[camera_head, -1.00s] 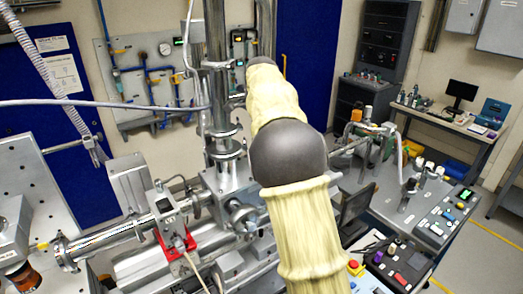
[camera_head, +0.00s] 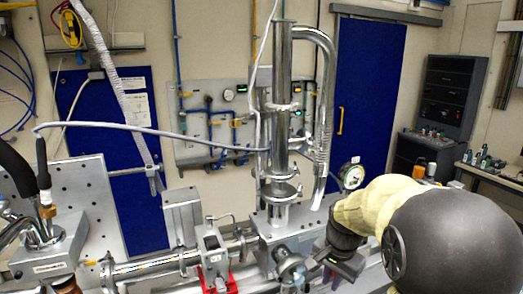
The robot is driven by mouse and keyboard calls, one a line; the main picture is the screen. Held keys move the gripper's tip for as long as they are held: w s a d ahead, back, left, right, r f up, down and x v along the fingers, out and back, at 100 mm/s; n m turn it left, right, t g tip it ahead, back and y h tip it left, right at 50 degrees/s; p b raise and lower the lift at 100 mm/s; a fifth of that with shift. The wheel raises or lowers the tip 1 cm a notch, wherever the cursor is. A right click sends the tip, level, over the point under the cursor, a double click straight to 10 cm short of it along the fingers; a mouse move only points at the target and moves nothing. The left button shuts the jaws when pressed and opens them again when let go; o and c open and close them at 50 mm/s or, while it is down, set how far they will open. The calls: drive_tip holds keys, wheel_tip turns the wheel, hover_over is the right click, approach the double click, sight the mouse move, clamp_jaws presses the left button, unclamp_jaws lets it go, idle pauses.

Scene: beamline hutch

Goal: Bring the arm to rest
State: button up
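My arm, in a cream cover with a large dark grey joint, reaches in from the lower right of the head view. Its dark end, where my gripper (camera_head: 339,262) is, points down and left beside the steel beamline chamber (camera_head: 282,235). The fingers cannot be made out, so I cannot tell whether they are open or shut, or whether they hold anything. I also cannot tell whether this end touches the metal parts near it.
A steel column (camera_head: 282,100) rises from the chamber. A round gauge (camera_head: 351,175) stands close behind my arm. A pale hose (camera_head: 140,127) crosses at left. Blue doors (camera_head: 365,110) are behind.

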drive_tip(key=s+a+f+n+t+b, duration=0.1)
drive_tip(key=s+f+n+b, duration=0.1)
drive_tip(key=s+f+n, duration=0.6)
drive_tip(key=s+f, duration=0.1)
drive_tip(key=s, duration=0.4)
drive_tip(key=shift+a+n, duration=0.3)
drive_tip(key=shift+n, duration=0.1)
drive_tip(key=shift+s, duration=0.1)
